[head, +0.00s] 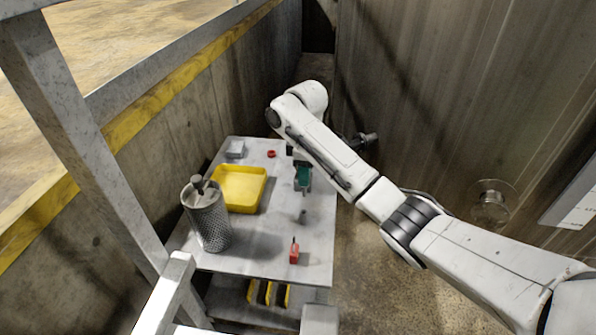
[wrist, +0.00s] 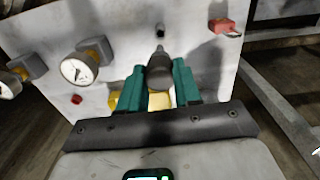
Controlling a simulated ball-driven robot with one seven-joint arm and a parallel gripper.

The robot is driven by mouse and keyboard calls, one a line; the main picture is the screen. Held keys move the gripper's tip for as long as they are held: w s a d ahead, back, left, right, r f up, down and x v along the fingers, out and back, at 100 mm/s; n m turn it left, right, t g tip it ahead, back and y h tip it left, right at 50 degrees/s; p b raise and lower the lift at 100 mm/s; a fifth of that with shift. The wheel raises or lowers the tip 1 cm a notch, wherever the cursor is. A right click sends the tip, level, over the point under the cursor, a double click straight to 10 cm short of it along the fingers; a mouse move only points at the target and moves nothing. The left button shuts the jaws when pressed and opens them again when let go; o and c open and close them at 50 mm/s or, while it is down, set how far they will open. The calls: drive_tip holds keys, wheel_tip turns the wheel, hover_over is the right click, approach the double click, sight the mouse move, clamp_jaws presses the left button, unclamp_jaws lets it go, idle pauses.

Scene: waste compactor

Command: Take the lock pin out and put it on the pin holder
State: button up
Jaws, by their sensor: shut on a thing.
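My gripper (head: 303,186) has teal fingers and hangs over the grey table, left of my forearm. In the wrist view my gripper (wrist: 160,85) is shut on a dark grey cylindrical piece (wrist: 160,74), which looks like the lock pin. A narrower grey nub (wrist: 160,49) shows just beyond it; I cannot tell whether it is the pin's end or a separate part. In the head view a small grey upright piece (head: 303,216) stands below the fingers; it may be the pin holder, but it is too small to be sure.
A round gauge (wrist: 78,71) shows in the wrist view. A metal wall (head: 430,100) stands right.

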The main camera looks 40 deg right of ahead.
drive_tip(key=shift+a+r+p, duration=0.1)
drive_tip(key=shift+r+p, duration=0.1)
drive_tip(key=shift+p, duration=0.25)
drive_tip(key=shift+f+b, duration=1.55)
drive_tip(key=shift+f, duration=1.45)
drive_tip(key=shift+p, duration=0.95)
drive_tip(key=shift+f+b, duration=1.45)
drive_tip(key=shift+f, duration=1.4)
drive_tip(key=o, duration=1.2)
drive_tip(key=shift+c, duration=0.2)
drive_tip(key=shift+c, duration=0.4)
